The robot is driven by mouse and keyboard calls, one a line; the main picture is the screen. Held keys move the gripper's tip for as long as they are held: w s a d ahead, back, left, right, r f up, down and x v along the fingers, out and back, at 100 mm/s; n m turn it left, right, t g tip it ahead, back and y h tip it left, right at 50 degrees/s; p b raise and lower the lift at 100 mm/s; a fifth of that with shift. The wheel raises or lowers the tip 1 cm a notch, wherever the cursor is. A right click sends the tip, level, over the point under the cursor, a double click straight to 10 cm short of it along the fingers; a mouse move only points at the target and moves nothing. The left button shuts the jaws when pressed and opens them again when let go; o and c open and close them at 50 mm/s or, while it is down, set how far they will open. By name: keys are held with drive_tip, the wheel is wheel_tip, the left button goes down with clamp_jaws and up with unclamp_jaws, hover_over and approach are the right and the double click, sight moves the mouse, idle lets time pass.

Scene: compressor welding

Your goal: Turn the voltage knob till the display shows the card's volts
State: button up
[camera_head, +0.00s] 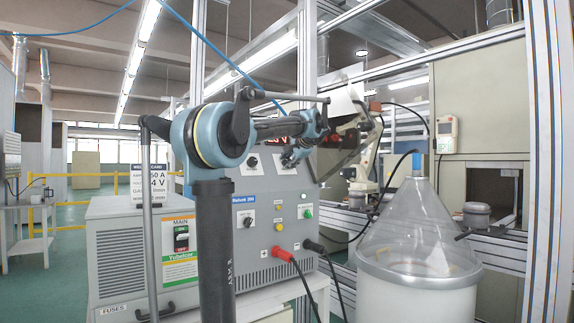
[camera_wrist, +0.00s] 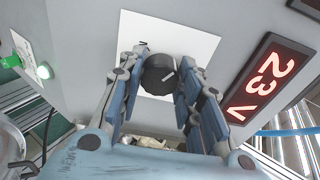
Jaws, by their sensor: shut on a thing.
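The voltage knob (camera_wrist: 158,75) is dark and round with a pale mark, on a white square plate in the wrist view. My gripper (camera_wrist: 163,62) is shut on it, one finger at each side. The red display (camera_wrist: 267,85) beside it reads 23 V; in the head view my arm partly covers the display (camera_head: 285,139). My gripper also shows in the head view (camera_head: 291,157), at the upper part of the grey welding cabinet panel. The weld card (camera_head: 132,190) stands at left; a rod hides part of its figures, leaving "4 V" visible on the volts line.
The cabinet panel (camera_head: 268,240) carries other knobs, buttons and red and black cable plugs (camera_head: 283,255). A white cabinet with a MAIN switch (camera_head: 181,238) stands at left. A clear cone on a white drum (camera_head: 410,300) stands at right.

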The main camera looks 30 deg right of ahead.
drive_tip(key=shift+m, duration=1.1)
drive_tip(key=o, duration=1.1)
drive_tip(key=shift+c, duration=0.2)
drive_tip(key=v, duration=1.1)
drive_tip(key=shift+s+r, duration=0.3)
drive_tip(key=shift+r, duration=0.05)
